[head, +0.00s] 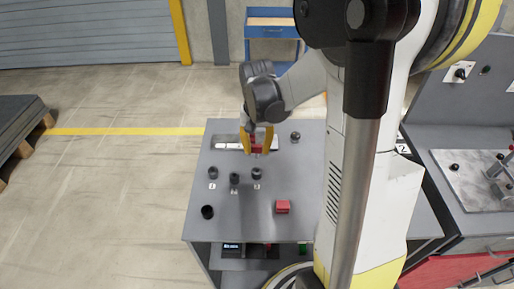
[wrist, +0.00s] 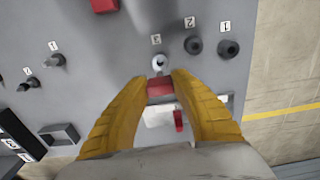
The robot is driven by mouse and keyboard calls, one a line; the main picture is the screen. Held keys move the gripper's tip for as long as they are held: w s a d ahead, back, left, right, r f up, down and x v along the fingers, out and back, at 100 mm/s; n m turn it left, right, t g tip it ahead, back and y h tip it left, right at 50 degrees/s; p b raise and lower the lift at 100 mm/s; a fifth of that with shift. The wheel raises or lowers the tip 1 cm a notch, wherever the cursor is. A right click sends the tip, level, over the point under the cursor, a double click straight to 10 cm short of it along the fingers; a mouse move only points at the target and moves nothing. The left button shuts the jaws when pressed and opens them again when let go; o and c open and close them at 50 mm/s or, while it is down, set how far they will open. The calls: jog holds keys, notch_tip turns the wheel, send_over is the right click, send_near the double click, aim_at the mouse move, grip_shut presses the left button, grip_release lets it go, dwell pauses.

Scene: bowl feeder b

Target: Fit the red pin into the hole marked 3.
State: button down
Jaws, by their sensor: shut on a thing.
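My gripper (head: 258,150) is above the table with its yellow fingers closed around a red piece (head: 257,141), which I take to be the red pin. In the wrist view the red piece (wrist: 160,87) sits between the fingertips (wrist: 160,80). I cannot tell the pin's exact alignment or height.
Sockets 2 (wrist: 193,45) and 1 (wrist: 228,48) stand beside socket 3. A red block (head: 282,206) and a dark cylinder (head: 207,211) stand on the grey table (head: 240,228). A light plate (head: 228,142) lies behind the sockets. Another red piece (wrist: 178,121) shows below the fingertips.

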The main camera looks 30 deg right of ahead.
aim_at(257, 157)
jog(key=shift+f+b, duration=2.05)
jog(key=shift+f, duration=0.65)
jog(key=shift+f+b, duration=1.55)
jog(key=shift+b, duration=0.2)
dwell(3.5)
